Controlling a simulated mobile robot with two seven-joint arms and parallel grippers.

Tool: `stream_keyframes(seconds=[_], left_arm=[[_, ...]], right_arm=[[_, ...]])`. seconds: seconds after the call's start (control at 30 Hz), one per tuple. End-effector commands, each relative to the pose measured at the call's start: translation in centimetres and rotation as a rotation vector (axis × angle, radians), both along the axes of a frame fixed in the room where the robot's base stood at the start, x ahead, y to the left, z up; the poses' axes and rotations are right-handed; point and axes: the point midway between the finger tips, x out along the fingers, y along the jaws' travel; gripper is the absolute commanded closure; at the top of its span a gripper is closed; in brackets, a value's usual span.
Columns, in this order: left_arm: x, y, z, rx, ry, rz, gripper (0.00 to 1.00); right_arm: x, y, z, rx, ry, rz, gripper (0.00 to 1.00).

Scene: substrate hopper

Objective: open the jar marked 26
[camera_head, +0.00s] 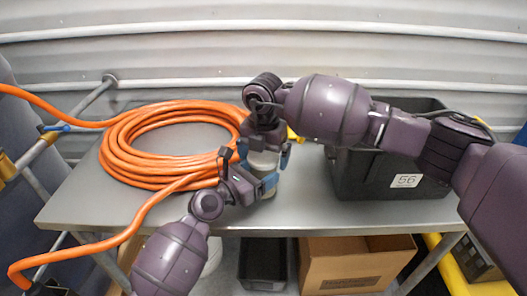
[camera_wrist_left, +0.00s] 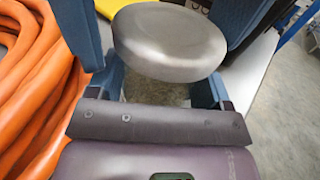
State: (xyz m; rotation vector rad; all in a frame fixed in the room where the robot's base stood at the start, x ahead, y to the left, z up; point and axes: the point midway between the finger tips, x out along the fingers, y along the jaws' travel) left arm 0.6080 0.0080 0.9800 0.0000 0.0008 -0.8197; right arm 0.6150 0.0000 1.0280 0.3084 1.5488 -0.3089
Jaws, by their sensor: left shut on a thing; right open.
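A small jar (camera_head: 262,162) stands near the front edge of the grey table, mostly hidden by my grippers; no number on it can be read. In the left wrist view its smooth, round grey lid (camera_wrist_left: 170,44) is on top, between my blue fingers. My left gripper (camera_head: 249,172) is shut on the jar from the front left. My right gripper (camera_head: 265,150) points down from above at the jar's top, open, with its fingers on either side; I cannot tell whether they touch it.
A coiled orange hose (camera_head: 150,180) lies close to the jar's left and hangs over the table's front edge. A black bin marked 56 (camera_head: 350,182) stands at the right. The bare grey tabletop (camera_head: 305,208) shows between them. A cardboard box (camera_head: 345,275) is below.

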Motion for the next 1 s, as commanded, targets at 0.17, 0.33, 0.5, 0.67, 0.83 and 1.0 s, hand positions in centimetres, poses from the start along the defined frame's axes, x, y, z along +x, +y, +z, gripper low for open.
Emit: stream_keyframes(seconds=[0.17,0.33,0.5,0.67,0.83,1.0], left_arm=[[0.02,0.03,-0.01,0.000,0.000,0.001,0.93],[0.02,0.03,0.00,0.000,0.000,0.001,0.93],[0.03,0.04,-0.01,0.000,0.000,0.001,0.93],[0.02,0.05,-0.01,0.000,0.000,0.001,0.93],[0.02,0.05,-0.01,0.000,0.000,0.001,0.93],[0.03,0.06,-0.01,0.000,0.000,0.001,0.93]], right_arm=[[-0.01,0.01,0.02,0.000,0.000,0.000,0.12],[-0.01,0.01,0.03,0.000,0.000,0.001,0.38],[0.00,0.01,0.06,0.000,0.000,0.023,0.47],[0.01,0.03,0.10,0.000,-0.001,0.165,0.47],[0.00,0.00,0.08,0.000,0.000,0.281,0.47],[-0.01,-0.01,0.06,0.000,0.001,0.294,0.47]])
